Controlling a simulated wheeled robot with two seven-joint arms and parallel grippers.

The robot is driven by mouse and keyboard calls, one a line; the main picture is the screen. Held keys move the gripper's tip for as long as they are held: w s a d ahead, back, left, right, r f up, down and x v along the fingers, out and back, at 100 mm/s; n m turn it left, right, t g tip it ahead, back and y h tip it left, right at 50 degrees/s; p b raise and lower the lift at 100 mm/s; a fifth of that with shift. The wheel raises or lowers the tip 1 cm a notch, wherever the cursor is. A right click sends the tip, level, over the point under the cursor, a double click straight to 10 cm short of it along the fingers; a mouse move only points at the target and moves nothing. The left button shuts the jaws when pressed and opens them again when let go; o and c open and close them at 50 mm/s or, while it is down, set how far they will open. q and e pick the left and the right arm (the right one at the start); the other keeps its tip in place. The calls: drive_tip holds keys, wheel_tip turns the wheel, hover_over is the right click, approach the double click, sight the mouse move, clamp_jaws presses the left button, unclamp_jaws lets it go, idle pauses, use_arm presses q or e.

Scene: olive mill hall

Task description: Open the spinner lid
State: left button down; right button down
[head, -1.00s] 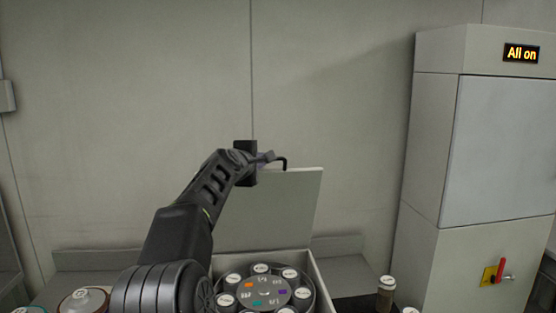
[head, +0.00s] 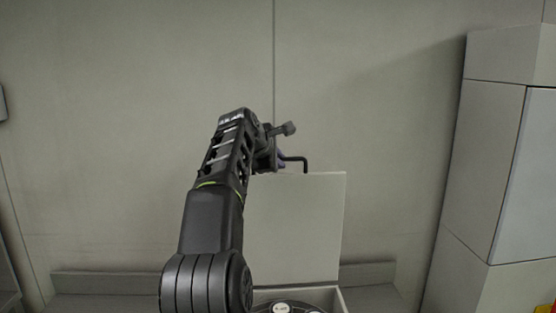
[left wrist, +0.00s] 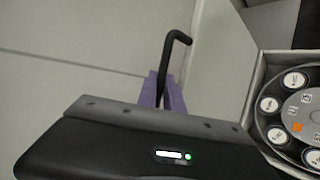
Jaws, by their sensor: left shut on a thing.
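The spinner's pale square lid (head: 305,225) stands up steeply at the back of its box. A black bent handle (head: 297,159) sits at the lid's top edge; it also shows in the left wrist view (left wrist: 168,52). My left gripper (head: 281,159) is shut on the handle, its purple fingers (left wrist: 166,93) around the bar. Below the lid, the box's rim (head: 342,300) and part of the rotor (head: 297,308) show; the wrist view shows the rotor (left wrist: 298,112) with several white-capped tubes around it. My arm hides the lid's left side. My right gripper is not in view.
A tall grey cabinet (head: 490,170) stands at the right. A plain wall (head: 130,130) is behind the spinner, with a low ledge (head: 100,281) along its foot. The space above the lid is clear.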

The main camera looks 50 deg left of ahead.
use_arm(q)
drive_tip(key=shift+d, duration=0.1)
drive_tip(key=c, duration=1.8)
unclamp_jaws()
drive_tip(key=shift+o, duration=0.2)
drive_tip(key=b+v, duration=0.2)
drive_tip(key=v, duration=0.5)
drive_tip(key=shift+s+r, duration=0.25)
drive_tip(key=shift+d, duration=0.1)
